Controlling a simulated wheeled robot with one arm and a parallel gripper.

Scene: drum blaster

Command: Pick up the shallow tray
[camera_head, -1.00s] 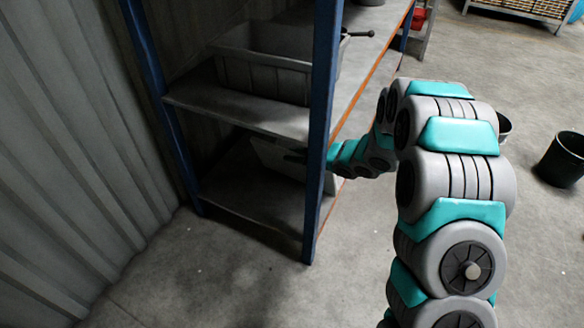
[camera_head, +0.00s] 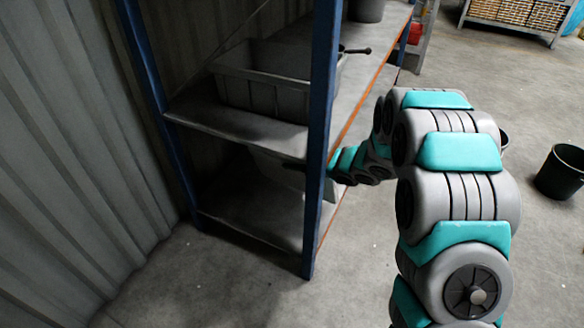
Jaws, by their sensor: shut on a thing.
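A pale grey, flat-sided thing, which looks like the shallow tray (camera_head: 272,171), is in the lower bay of the shelf rack. It seems tilted up on edge and lies mostly in shadow. A lighter part of it shows to the right of the blue post. My gripper (camera_head: 292,166) is small and dark just left of the post, under the upper shelf board. It is shut on the tray's upper part. The post hides part of my wrist and the tray. I cannot tell whether the tray touches the lower board.
The rack's blue front post (camera_head: 318,130) stands close to my arm. A grey ribbed bin (camera_head: 262,95) sits on the upper board (camera_head: 235,122). A corrugated wall (camera_head: 60,180) is at the left. A black bucket (camera_head: 562,172) stands on open floor at the right.

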